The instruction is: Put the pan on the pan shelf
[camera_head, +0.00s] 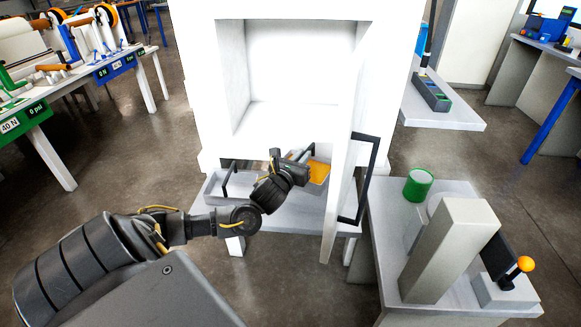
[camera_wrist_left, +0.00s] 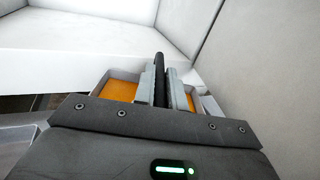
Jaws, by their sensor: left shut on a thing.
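My left gripper (camera_head: 305,160) is shut on the black handle (camera_wrist_left: 160,68) of a grey pan with orange contents. The pan (camera_wrist_left: 92,74) shows on both sides of the fingers in the left wrist view; in the head view its orange inside (camera_head: 319,172) shows just right of the gripper, partly hidden by it and the door. The pan is in front of the white cabinet's open chamber (camera_head: 290,65), near its lower edge. A pale shelf (camera_head: 275,217) lies below; I cannot tell whether the pan touches it. My right gripper is not in view.
The open cabinet door (camera_head: 342,190) with a black handle (camera_head: 372,165) stands close right of my gripper. A grey tray (camera_head: 212,188) with a black handle sits left on the shelf. A right-hand table (camera_head: 385,235) bears a green cup (camera_head: 418,184) and an orange-knobbed lever (camera_head: 524,264).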

